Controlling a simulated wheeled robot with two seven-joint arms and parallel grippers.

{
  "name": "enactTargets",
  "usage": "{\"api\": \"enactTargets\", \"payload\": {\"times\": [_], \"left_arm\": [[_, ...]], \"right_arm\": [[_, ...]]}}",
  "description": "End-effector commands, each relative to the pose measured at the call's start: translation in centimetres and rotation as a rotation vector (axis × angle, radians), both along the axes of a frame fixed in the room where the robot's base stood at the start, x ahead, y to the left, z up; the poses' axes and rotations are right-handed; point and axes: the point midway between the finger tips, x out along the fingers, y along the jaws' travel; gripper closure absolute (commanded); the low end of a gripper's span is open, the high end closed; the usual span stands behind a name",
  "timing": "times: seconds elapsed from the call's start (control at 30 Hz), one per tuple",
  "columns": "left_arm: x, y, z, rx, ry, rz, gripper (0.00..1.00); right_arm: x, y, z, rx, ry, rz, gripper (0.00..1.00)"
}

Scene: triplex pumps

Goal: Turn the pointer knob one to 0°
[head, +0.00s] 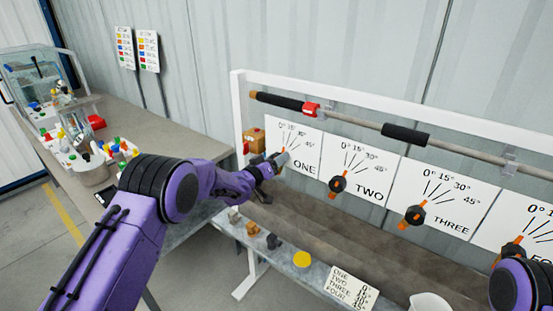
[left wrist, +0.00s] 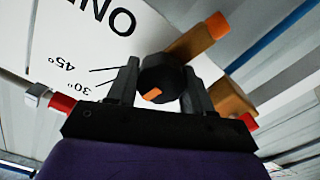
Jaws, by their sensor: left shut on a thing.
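Pointer knob one (left wrist: 158,72), a dark round hub with an orange bar, is mounted by the white dial card marked ONE (head: 305,165). In the left wrist view its bar runs up and to the right, with a short orange piece on the scale side of the hub. My left gripper (head: 272,166) reaches the lower left of the card. In the left wrist view the left gripper (left wrist: 160,68) has one finger on each side of the hub, shut on it. In the head view the gripper hides most of this knob. The pointer's exact reading cannot be told. My right gripper is out of view.
Knob two (head: 338,184), knob three (head: 415,214) and knob four (head: 512,250) stand in a row to the right. A pipe (head: 360,120) runs above the cards. A grey shelf (head: 330,262) with small items lies below. A cluttered bench (head: 165,105) is at left.

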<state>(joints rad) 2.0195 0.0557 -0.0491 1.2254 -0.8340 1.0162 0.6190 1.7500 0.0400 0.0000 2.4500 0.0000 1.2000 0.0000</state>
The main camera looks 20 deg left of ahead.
Motion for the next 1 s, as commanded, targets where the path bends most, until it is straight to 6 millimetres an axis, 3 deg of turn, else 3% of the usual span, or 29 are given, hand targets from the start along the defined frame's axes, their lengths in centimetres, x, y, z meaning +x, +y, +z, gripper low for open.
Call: {"api": "enactTargets", "payload": {"times": [0.4,0.93,0.97,1.0], "left_arm": [[-0.01,0.13,-0.07,-0.173,0.063,0.001,1.00],[-0.01,0.06,-0.09,-0.199,0.072,0.000,1.00],[-0.01,0.06,-0.08,-0.200,0.073,0.000,0.46],[-0.01,0.06,-0.08,-0.200,0.073,0.000,0.33]], "right_arm": [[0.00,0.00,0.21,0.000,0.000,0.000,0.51],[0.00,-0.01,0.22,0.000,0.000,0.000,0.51],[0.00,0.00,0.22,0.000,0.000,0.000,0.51],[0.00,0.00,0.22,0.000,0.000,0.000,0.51]]}}
